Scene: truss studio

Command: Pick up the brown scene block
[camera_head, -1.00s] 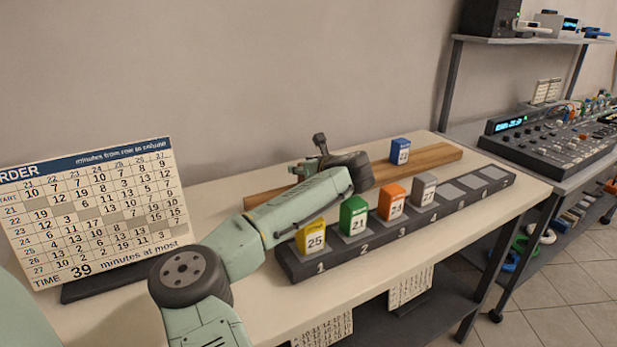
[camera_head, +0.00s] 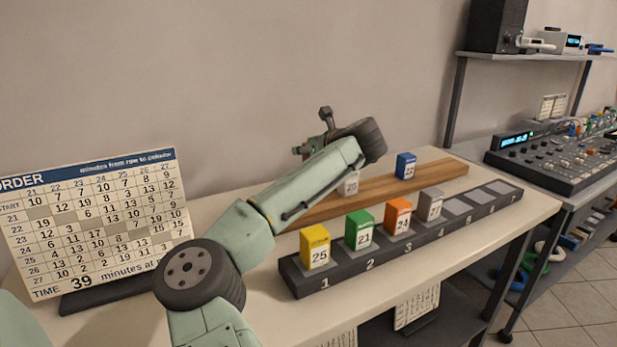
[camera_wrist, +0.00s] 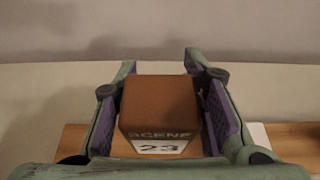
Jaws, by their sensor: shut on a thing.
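The brown scene block (camera_wrist: 160,105), marked SCENE 23, stands between the two purple-lined fingers of my gripper (camera_wrist: 160,78) in the wrist view. My gripper is shut on it, and the block looks upright. In the head view my gripper is mostly hidden behind my wrist and forearm, above the back of the table. The brown block cannot be made out clearly there. The wooden strip (camera_head: 430,174) lies below; it also shows beneath the block in the wrist view (camera_wrist: 295,140).
A pale block (camera_head: 349,184) and a blue block (camera_head: 406,165) stand on the wooden strip. A dark numbered rack (camera_head: 335,276) in front holds yellow, green, orange and grey blocks in slots 1 onward; its right-hand slots are empty. An order board (camera_head: 95,225) stands left.

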